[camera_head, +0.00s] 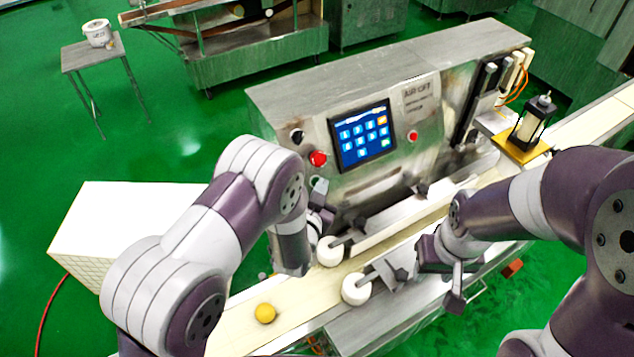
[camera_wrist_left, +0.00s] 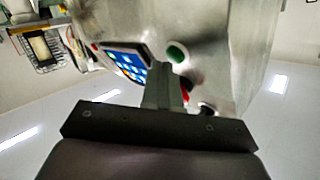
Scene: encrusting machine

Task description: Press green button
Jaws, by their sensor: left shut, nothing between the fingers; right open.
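The green button (camera_wrist_left: 176,52) shows in the left wrist view on the metal front of the machine, just beyond and to the right of my left fingertips. In the head view the green button (camera_head: 317,183) is small, below the red button and partly hidden by my left arm. My left gripper (camera_head: 322,212) is shut and empty, close to the machine front just below the button. Its closed fingers (camera_wrist_left: 160,65) point at the panel in the wrist view; I cannot tell whether they touch it. My right gripper (camera_head: 447,277) is open and empty beside the conveyor.
A red button (camera_head: 318,158) and a black knob (camera_head: 297,136) sit left of the blue touchscreen (camera_head: 362,135); another red button (camera_head: 412,136) is to its right. A yellow ball (camera_head: 265,313) lies on the conveyor belt (camera_head: 235,335). White rollers (camera_head: 356,289) stand below the panel.

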